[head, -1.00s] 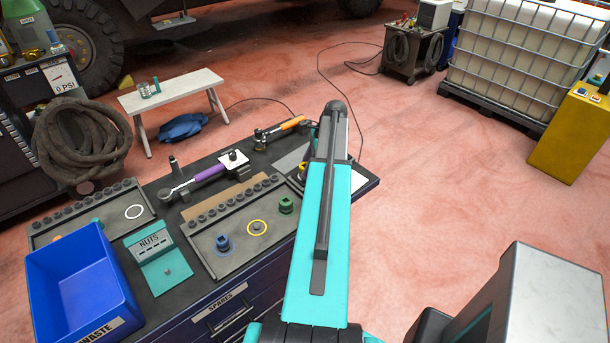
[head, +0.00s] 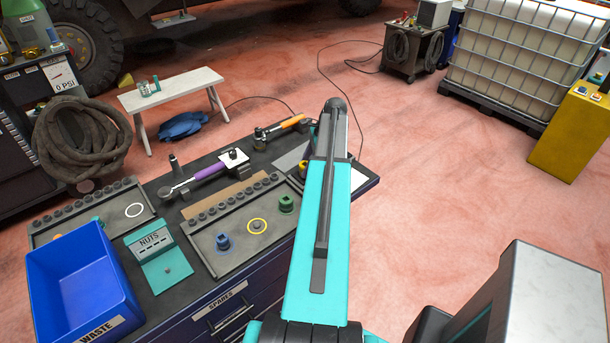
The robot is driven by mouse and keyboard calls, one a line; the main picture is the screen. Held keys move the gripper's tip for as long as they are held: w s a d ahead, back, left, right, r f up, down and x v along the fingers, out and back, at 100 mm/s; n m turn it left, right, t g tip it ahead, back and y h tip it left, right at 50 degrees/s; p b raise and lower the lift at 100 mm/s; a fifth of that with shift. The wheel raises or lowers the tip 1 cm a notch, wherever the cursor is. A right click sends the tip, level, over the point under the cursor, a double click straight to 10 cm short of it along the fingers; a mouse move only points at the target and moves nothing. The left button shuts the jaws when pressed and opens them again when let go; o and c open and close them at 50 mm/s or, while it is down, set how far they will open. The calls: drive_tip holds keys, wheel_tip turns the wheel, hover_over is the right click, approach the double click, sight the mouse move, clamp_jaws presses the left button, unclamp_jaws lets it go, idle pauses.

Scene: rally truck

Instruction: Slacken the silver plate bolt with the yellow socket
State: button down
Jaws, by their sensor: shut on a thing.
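A small yellow piece (head: 304,167) shows at the left edge of my arm, above the right end of the workbench top. It is partly hidden by the arm, and I cannot tell for sure that it is the yellow socket. A yellow ring (head: 248,229) on the socket tray has only a grey peg in it, no yellow socket. My gripper is out of sight behind my own teal arm. I cannot make out the silver plate bolt. A light grey sheet (head: 290,161) lies on the bench left of the arm.
The tray (head: 226,259) holds a blue socket (head: 223,242) and a green socket (head: 286,204). Purple-handled (head: 209,172) and orange-handled (head: 291,122) tools lie behind it. A blue waste bin (head: 75,287) stands at left. Floor right of the bench is clear.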

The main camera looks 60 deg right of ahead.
drive_tip(key=c, duration=2)
unclamp_jaws()
clamp_jaws()
drive_tip(key=shift+p, duration=0.35)
drive_tip(key=shift+r+p, duration=1.05)
drive_tip(key=shift+p, duration=0.25)
idle(1.5)
drive_tip(key=shift+r, duration=1.5)
idle(0.5)
